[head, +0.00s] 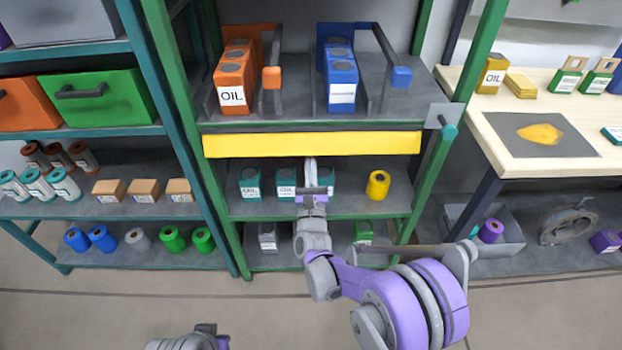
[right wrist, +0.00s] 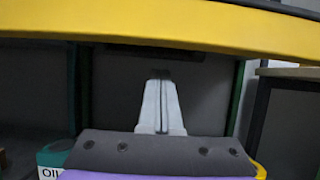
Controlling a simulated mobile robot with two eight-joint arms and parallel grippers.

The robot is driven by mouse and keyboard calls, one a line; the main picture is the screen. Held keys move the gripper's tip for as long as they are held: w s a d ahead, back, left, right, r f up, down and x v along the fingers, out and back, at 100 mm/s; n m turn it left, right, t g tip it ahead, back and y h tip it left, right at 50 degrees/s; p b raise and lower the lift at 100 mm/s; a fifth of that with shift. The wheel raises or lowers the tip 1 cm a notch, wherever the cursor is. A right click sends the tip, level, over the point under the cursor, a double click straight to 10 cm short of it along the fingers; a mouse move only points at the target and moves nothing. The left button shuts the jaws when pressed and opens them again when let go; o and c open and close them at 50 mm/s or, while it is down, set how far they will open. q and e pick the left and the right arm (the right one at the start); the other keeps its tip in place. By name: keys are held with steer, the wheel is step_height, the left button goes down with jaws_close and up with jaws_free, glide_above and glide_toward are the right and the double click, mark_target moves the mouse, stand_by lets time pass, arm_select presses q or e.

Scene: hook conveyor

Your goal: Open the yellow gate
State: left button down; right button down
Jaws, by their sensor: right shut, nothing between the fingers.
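The yellow gate (head: 310,144) is a long horizontal bar across the front of the middle rack, just below the shelf with the orange and blue oil cans. In the right wrist view the gate (right wrist: 160,28) spans the top of the picture. My right gripper (head: 310,162) is shut and empty, with its fingertips close under the gate's lower edge near its middle. In the right wrist view its fingertips (right wrist: 161,74) point up, below the gate; I cannot tell whether they touch it. My left arm shows only partly at the bottom edge, and its fingers cannot be made out.
A grey plate (head: 440,116) sits at the gate's right end. A table (head: 515,150) stands at right.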

steer(key=shift+s+r, duration=0.55)
steer(key=shift+s, duration=0.2)
steer(key=shift+s+r, duration=0.5)
steer(key=shift+s, duration=0.25)
